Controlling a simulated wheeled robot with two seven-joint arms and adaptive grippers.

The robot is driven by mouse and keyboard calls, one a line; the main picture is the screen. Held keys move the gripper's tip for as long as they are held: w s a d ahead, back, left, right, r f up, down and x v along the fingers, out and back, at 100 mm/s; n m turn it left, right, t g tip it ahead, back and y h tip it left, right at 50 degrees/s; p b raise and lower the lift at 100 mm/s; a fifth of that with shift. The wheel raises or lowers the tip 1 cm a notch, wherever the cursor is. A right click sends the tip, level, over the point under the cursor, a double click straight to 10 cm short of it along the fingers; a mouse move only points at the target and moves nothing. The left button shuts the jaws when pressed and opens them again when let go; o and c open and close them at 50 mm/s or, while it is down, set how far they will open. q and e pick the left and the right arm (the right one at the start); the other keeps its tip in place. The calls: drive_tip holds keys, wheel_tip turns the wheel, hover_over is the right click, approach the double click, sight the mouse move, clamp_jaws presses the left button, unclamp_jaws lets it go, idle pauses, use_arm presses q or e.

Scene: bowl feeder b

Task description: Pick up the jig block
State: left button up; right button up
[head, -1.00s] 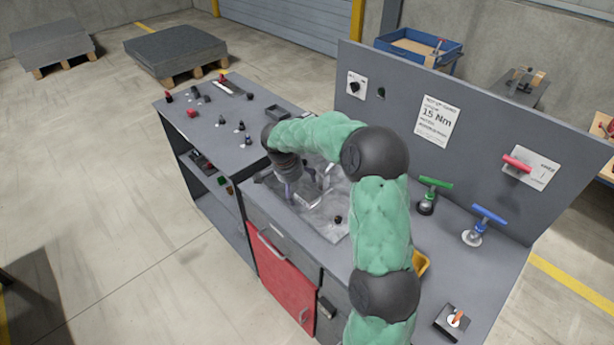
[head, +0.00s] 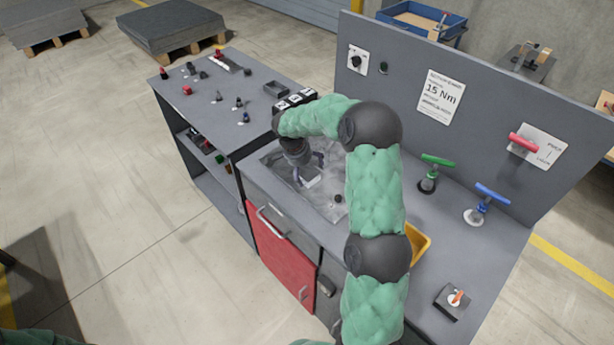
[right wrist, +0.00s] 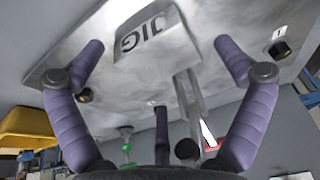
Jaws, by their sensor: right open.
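The jig block (right wrist: 155,35) is a pale grey block with "JIG" on its face. It stands on a shiny metal plate (right wrist: 110,80) in the right wrist view. In the head view the jig block (head: 311,181) shows partly, below my right gripper (head: 306,172). In the wrist view my right gripper (right wrist: 158,60) is open, its purple fingers spread on either side of the block and apart from it. A grey forked or slotted part lies next to the block. My left gripper is not in view.
A black knob (head: 338,198) stands on the plate's near right. Green (head: 431,172) and blue (head: 485,203) T-handles and a yellow bin (head: 418,246) are to the right. An upright panel (head: 470,130) rises behind. Small parts cover the left bench (head: 225,120).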

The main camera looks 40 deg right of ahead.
drive_tip(key=shift+x, duration=0.95)
drive_tip(key=c, duration=1.6)
drive_tip(key=shift+o, duration=0.2)
drive_tip(key=shift+r, duration=0.15)
